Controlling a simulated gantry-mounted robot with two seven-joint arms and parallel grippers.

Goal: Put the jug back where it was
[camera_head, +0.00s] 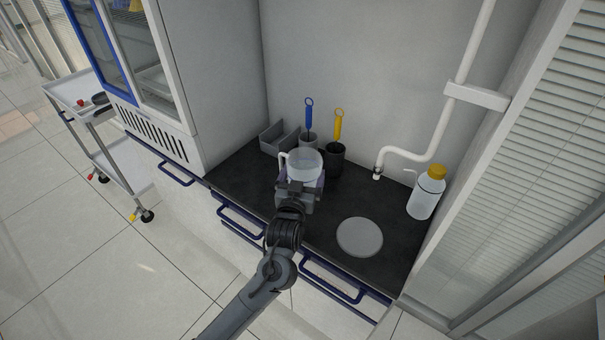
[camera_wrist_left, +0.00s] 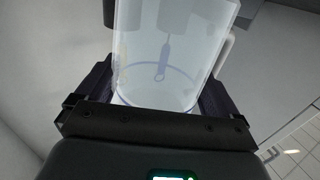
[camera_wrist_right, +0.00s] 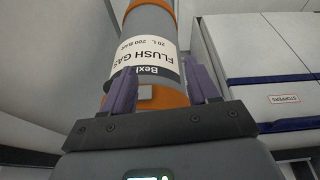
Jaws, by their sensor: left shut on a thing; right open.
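A clear jug (camera_head: 304,165) with a pale handle on its left side is above the dark counter in the head view. My left gripper (camera_head: 300,187) is shut on it. In the left wrist view the jug (camera_wrist_left: 170,55) stands between the two fingers and looks see-through, with a blue ring seen through its wall. In the head view the arm partly covers the counter below it, so I cannot tell whether its base touches anything. My right gripper (camera_wrist_right: 160,85) shows only in its wrist view, open and empty, with a grey and orange gas cylinder (camera_wrist_right: 150,45) beyond its fingers.
A pale round disc (camera_head: 360,237) lies on the dark counter (camera_head: 300,228), bare around it. A capped bottle (camera_head: 427,193) stands right. Behind are a grey tray (camera_head: 278,138), pots with a blue-handled (camera_head: 309,116) and a yellow-handled tool (camera_head: 338,124), and a white pipe (camera_head: 408,151).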

